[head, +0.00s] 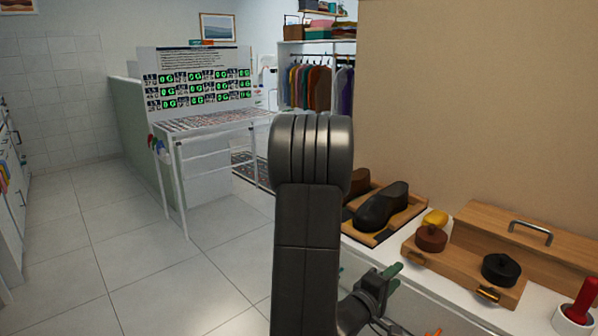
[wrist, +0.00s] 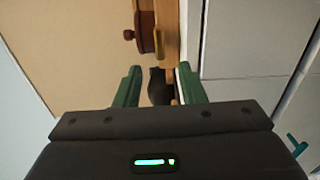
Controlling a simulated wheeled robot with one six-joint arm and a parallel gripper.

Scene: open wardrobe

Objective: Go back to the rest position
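My gripper (head: 391,278) hangs low in front of the white counter (head: 437,288) in the head view, with my dark arm rising at the picture's middle. In the wrist view its two green fingers stand apart, and my gripper (wrist: 160,70) is open. A dark object (wrist: 158,88) shows in the gap, seemingly beyond the fingers; no grasp is visible. A dark shoe (head: 382,207) lies on a wooden board on the counter, behind my gripper in the head view.
On the counter are a brown round piece (head: 431,238), a yellow piece (head: 435,218), a black round piece (head: 501,269), a wooden box (head: 530,237) with a metal handle and a red-handled tool (head: 583,300). A display stand (head: 205,120) is further back. Floor at left is clear.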

